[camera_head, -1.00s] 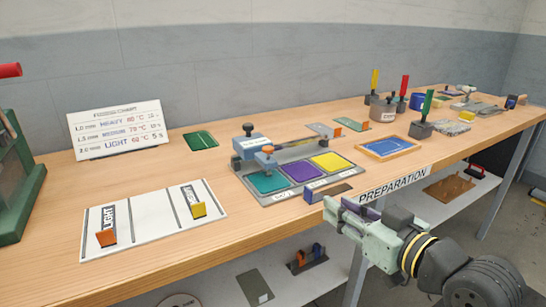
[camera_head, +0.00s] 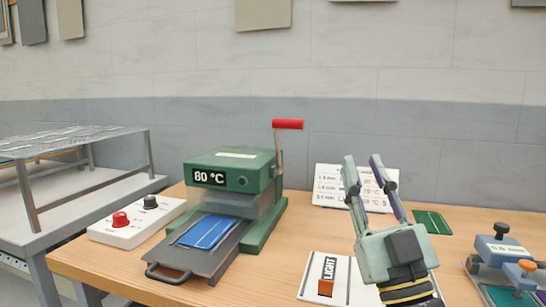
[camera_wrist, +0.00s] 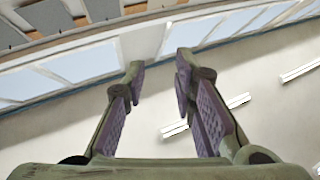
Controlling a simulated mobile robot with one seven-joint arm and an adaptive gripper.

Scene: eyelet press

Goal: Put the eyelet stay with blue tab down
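My gripper (camera_head: 362,158) points upward in front of the right part of the table, with its two fingers apart. In the wrist view the gap between the fingertips (camera_wrist: 160,65) is empty, with wall and ceiling behind it. I see no eyelet stay with a blue tab in either current view. A white board (camera_head: 312,292) marked LIGHT lies on the table just left of my gripper, with an orange-tabbed piece (camera_head: 326,287) on it. My gripper and arm hide the board's right part.
A green press (camera_head: 230,175) reading 80 °C has a blue panel (camera_head: 207,232) on its pulled-out tray (camera_head: 190,264). A control box (camera_head: 135,226) stands left of it. Behind are a chart (camera_head: 325,187) and green plate (camera_head: 432,222); a clamp fixture (camera_head: 505,258) is at right.

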